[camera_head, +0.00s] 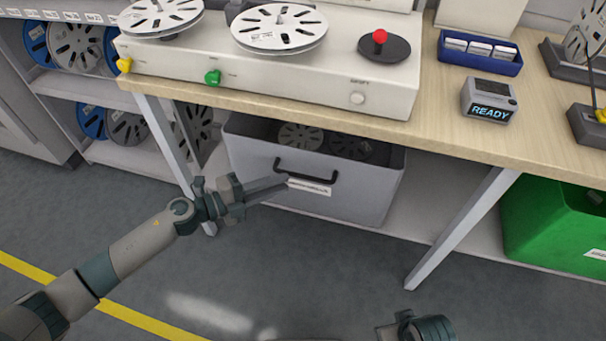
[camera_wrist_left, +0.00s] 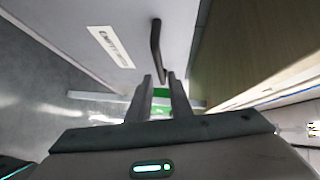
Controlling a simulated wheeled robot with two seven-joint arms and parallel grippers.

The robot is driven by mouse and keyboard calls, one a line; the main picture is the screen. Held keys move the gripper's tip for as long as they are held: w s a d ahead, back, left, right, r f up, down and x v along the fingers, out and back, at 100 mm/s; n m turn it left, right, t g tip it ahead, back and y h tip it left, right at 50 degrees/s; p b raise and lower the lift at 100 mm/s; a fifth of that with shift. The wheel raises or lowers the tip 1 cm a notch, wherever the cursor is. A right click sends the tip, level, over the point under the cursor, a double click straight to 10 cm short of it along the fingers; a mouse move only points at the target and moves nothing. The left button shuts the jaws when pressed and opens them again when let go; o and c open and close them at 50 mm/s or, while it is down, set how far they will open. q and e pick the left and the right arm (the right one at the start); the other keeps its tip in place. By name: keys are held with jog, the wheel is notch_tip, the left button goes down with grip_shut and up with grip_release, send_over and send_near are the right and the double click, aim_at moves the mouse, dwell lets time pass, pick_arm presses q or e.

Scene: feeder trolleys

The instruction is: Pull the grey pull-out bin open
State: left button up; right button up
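The grey pull-out bin (camera_head: 347,199) stands under the workbench, its top open and reels showing inside. Its front has a dark bar handle (camera_head: 307,176) and a white label (camera_head: 309,187). My left gripper (camera_head: 288,181) is in front of the bin, its fingertips near the handle's left end. In the left wrist view the handle (camera_wrist_left: 156,45) runs down towards the gap between the fingers (camera_wrist_left: 160,82). The fingers are apart, with a gap visible between them. I cannot tell whether they touch the handle. Only a piece of my right arm shows at the bottom edge.
The bench edge (camera_head: 478,148) overhangs the bin. Bench legs stand left (camera_head: 172,145) and right (camera_head: 455,240) of it. A green bin (camera_head: 545,225) is at the right. A reel rack (camera_head: 95,95) is at the left. The floor in front is clear.

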aim_at(300, 177)
pick_arm(q)
jog(key=x, duration=0.7)
jog(key=shift+w+d, duration=0.25)
jog(key=shift+c, duration=0.4)
grip_shut()
